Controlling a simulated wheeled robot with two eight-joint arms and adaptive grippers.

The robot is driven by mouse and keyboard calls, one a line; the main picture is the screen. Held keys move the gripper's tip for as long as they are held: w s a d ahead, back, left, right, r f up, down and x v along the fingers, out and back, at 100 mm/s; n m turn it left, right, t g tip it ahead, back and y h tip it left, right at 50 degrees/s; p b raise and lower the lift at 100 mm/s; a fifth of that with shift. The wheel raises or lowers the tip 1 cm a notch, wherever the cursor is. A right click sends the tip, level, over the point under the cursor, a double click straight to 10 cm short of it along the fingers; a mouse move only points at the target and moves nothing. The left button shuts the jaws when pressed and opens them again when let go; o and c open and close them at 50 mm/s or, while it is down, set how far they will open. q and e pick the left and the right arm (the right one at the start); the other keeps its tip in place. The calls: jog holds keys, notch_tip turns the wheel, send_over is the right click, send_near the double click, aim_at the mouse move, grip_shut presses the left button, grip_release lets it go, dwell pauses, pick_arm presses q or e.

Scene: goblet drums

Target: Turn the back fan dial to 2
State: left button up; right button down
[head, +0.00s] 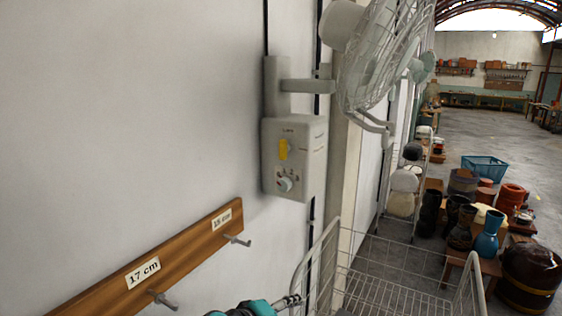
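A wall fan (385,55) with a wire cage is mounted on the wall at the upper middle. A second fan (422,66) shows partly behind the first, with no dial visible. A teal and black arm part, seemingly my left, reaches in at the bottom edge, well below the box. Its gripper tip (290,302) is cut off and unclear. My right gripper is not in view.
A wooden peg rail (190,245) with metal pegs and labels "17 cm" and "15 cm" runs along the wall at lower left. A white wire rack (390,280) stands below the box. Drums and pots (487,235) crowd the right.

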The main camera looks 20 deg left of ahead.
pick_arm(q)
jog(key=w+a+r+n+t+h+p, duration=0.1)
jog(key=w+a+r+n+t+p, duration=0.1)
jog(key=w+r+n+p, duration=0.45)
jog(key=w+a+r+n+t+p, duration=0.15)
jog(key=w+r, duration=0.25)
jog(key=r, duration=0.5)
jog(key=n+t+p, duration=0.3)
jog(key=n+p, duration=0.3)
send_near(282, 186)
jog(key=w, duration=0.2)
jog(key=shift+y, duration=0.3)
jog(key=x, duration=0.2)
jog(key=p+x, duration=0.1)
jog(key=x, duration=0.2)
jog(key=d+x, duration=0.1)
jog(key=x, duration=0.1)
jog(key=shift+w, duration=0.1)
jog(key=shift+r, duration=0.1)
jog(key=c, duration=1.2)
